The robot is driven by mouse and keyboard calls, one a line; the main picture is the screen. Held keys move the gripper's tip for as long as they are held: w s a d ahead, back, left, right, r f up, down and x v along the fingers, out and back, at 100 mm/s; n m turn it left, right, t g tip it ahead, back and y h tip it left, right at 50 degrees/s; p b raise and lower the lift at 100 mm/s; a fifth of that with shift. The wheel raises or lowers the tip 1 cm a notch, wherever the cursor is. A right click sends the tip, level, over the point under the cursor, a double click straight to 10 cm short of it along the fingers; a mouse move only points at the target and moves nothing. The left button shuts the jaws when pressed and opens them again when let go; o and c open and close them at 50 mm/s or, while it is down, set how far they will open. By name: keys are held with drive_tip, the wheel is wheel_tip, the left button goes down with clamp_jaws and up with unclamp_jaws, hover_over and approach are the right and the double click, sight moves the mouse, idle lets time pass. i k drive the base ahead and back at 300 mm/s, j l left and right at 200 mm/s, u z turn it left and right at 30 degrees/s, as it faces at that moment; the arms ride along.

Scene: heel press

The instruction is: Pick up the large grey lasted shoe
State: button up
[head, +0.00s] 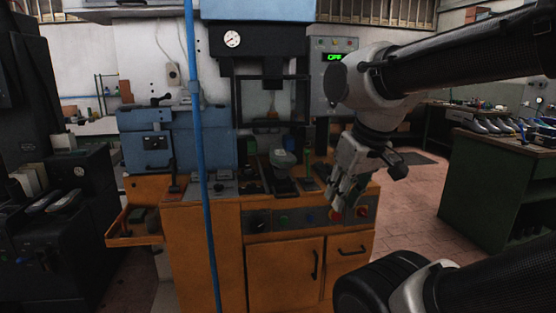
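A pale grey-green shoe-like form (283,158) sits in the heel press (262,60), under its head; I cannot tell its exact kind. Several grey lasted shoes (482,125) lie in a row on the green bench (480,175) at the right; which of them is the large one is too small to tell. My gripper (344,207) hangs pointing down in front of the press's right side, over the front of its control panel in the picture. Its fingers look apart with nothing between them. It is away from the shoes on the bench.
The orange press cabinet (285,270) has a side tray (135,238) at its left. A blue pole (201,130) stands in front. A dark machine (75,240) with shoe forms on it stands at left. Open brick floor (420,195) lies between press and bench.

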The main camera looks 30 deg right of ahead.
sight(281, 159)
drive_tip(key=i+j+z, duration=0.2)
drive_tip(key=i, duration=0.25)
drive_tip(key=i+j+z, duration=0.15)
drive_tip(key=i, duration=0.3)
drive_tip(key=i+j+z, duration=0.2)
drive_tip(key=i, duration=0.25)
